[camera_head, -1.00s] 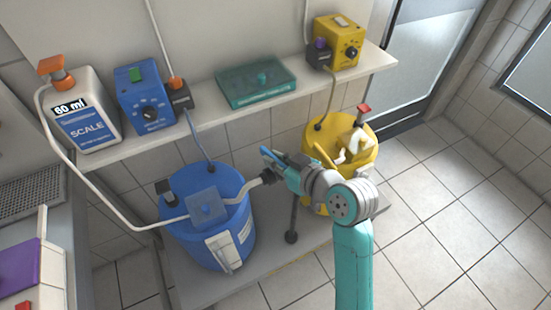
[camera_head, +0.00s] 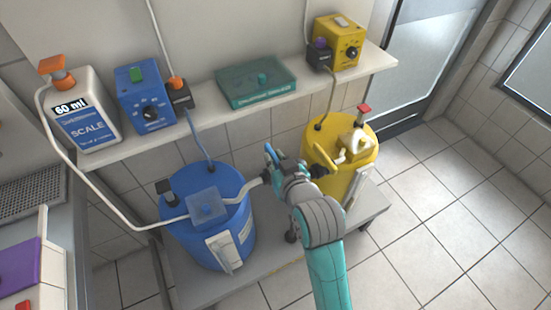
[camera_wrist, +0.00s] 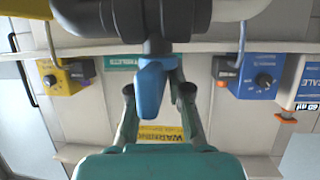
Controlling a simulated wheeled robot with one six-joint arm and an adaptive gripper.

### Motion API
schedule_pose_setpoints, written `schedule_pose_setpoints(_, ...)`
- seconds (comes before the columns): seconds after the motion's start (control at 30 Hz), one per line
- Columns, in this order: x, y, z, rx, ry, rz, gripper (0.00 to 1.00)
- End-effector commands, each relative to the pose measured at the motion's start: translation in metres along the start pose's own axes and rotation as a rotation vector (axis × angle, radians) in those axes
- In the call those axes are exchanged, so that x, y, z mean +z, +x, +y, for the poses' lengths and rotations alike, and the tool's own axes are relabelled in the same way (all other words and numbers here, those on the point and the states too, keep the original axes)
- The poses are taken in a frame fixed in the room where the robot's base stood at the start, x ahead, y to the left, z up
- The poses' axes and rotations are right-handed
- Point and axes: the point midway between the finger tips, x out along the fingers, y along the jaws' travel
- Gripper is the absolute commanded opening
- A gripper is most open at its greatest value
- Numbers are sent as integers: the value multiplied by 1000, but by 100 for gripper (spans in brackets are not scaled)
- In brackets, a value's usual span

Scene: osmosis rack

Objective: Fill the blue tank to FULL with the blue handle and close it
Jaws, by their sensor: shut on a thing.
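The blue tank (camera_head: 240,235) stands on a low platform at the lower left of the head view, with a white gauge panel (camera_head: 219,252) on its front. I cannot read its level. A grey pipe runs from the tank to the blue handle (camera_head: 269,152). My gripper (camera_head: 275,165) is shut on this handle, between the two tanks. In the wrist view, the blue handle (camera_wrist: 151,88) hangs below a dark grey valve body (camera_wrist: 160,20), with the dark fingers of my gripper (camera_wrist: 158,95) on either side.
The yellow tank (camera_head: 360,165) stands close on the right of my gripper. Above, a shelf (camera_head: 215,120) holds the scale bottle (camera_head: 85,125), a blue control box (camera_head: 145,95), a teal box (camera_head: 255,82) and a yellow control box (camera_head: 338,40). Tiled floor (camera_head: 450,220) is clear at right.

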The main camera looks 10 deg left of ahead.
Motion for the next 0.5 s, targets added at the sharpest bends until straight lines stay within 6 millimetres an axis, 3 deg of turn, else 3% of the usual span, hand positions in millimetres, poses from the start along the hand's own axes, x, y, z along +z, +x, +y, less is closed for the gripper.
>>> schedule_pose_setpoints(0.27, 0, 0, 2, 5, 0, -1, 0)
schedule_pose_setpoints(0.3, 0, 0, 2, 5, 0, -1, 28)
schedule_pose_setpoints(0.33, 0, 0, 2, 4, 0, -1, 35)
schedule_pose_setpoints(0.5, 0, 0, 1, 3, 0, -1, 39)
